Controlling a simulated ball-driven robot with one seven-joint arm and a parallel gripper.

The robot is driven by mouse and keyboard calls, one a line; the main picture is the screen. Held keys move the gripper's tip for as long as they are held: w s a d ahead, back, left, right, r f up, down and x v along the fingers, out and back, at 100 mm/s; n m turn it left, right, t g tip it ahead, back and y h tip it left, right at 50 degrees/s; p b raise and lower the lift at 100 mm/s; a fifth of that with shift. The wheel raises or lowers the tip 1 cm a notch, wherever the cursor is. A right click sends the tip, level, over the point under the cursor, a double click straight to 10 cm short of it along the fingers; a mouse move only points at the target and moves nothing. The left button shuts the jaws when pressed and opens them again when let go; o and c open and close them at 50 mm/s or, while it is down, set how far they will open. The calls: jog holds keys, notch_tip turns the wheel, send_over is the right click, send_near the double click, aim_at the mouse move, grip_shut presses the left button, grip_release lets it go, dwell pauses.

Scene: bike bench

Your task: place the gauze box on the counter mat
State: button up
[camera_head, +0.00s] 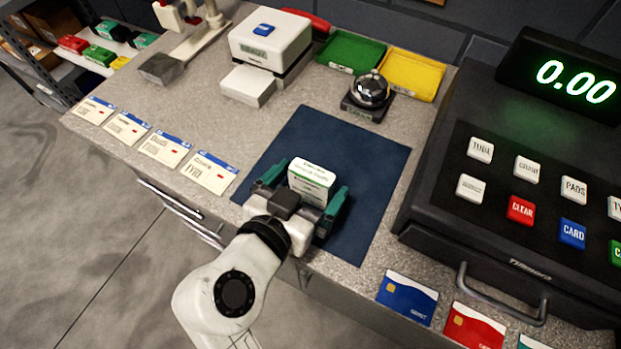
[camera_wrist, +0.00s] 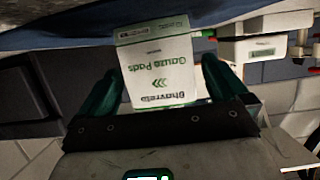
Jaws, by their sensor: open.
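The gauze box (camera_head: 312,181) is white with green print and stands upright on the dark blue counter mat (camera_head: 345,150), near the mat's front part. My gripper (camera_head: 305,188) is over the front part of the mat, with its green fingers on either side of the box. In the wrist view the box (camera_wrist: 158,72) sits between the two spread fingers, with gaps visible at its sides. The gripper is open. The mat (camera_wrist: 60,35) shows along the top of that upside-down view, at the box's base. The box's lower front is partly hidden by my gripper in the head view.
A cash register (camera_head: 520,180) stands right of the mat. A bell (camera_head: 370,92), green tray (camera_head: 350,52) and yellow tray (camera_head: 412,74) lie behind it. Several labelled cards (camera_head: 165,149) line the left front edge. Payment cards (camera_head: 407,298) lie at front right.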

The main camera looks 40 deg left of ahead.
jog(key=v, duration=1.1)
jog(key=shift+b, duration=0.35)
jog(key=shift+f, duration=0.1)
